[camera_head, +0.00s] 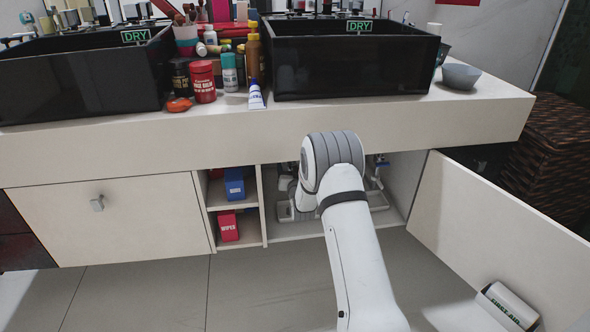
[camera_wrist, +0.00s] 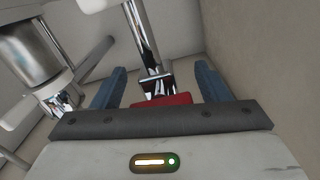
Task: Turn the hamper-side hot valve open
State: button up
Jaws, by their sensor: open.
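In the wrist view my gripper (camera_wrist: 160,70) is open, with one blue-grey finger on each side. A red valve handle (camera_wrist: 165,100) shows between the fingers, low in the picture and partly hidden by the gripper body. Above it a chrome valve body and pipe (camera_wrist: 148,40) run up. I cannot tell whether the fingers touch the handle. In the head view my arm reaches into the open cabinet (camera_head: 407,170) under the right sink and hides most of its inside. A small metal fitting (camera_head: 377,167) shows just right of the arm.
A larger chrome cylinder (camera_wrist: 30,50) and white pipes stand left in the wrist view. The cabinet door (camera_head: 490,215) stands open at right. A wicker hamper (camera_head: 560,145) is beyond it. Shelves with blue (camera_head: 234,184) and red (camera_head: 229,226) boxes are left of the opening.

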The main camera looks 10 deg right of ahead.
jog(key=shift+c, duration=0.3)
jog(key=c, duration=0.9)
jog(key=shift+o, duration=0.2)
jog(key=shift+d, duration=0.35)
jog(key=shift+a+n, duration=0.25)
jog(key=shift+n, duration=0.05)
jog(key=shift+c, duration=0.2)
jog(key=shift+n, duration=2.5)
jog(key=shift+a, duration=0.1)
jog(key=o, duration=1)
jog(key=shift+c, duration=0.2)
